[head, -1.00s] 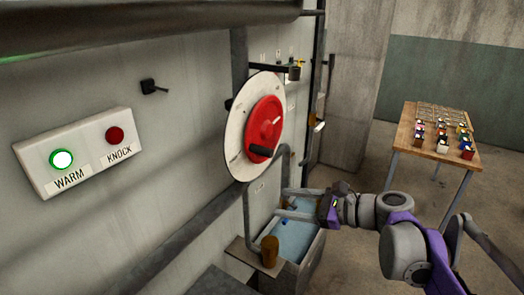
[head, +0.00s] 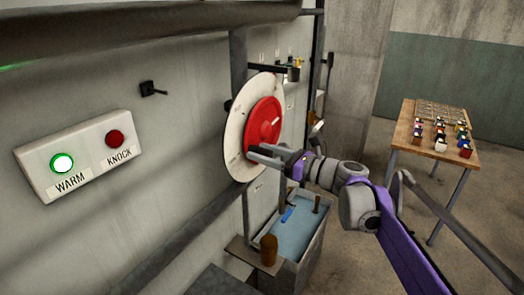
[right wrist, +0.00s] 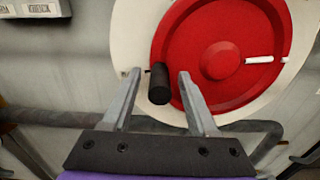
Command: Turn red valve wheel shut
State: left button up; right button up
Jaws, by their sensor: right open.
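The red valve wheel (head: 264,124) sits on a round white plate (head: 236,134) on the grey wall. A white mark shows on its right side. In the right wrist view the red wheel (right wrist: 205,80) carries a black handle (right wrist: 160,84) at its lower left. My right gripper (head: 254,152) is in front of the lower part of the wheel. In the right wrist view my right gripper (right wrist: 158,75) is open, with one finger on each side of the handle. I cannot tell whether the fingers touch it. My left gripper is not in view.
A white panel with a lit green WARM button (head: 62,163) and a red KNOCK button (head: 115,138) is on the wall at left. A water trough (head: 318,240) stands below the wheel. A wooden table (head: 404,128) with small coloured items stands at right.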

jog(key=shift+w+a, duration=0.15)
jog(key=shift+a, duration=0.1)
grip_shut()
dwell(1.4)
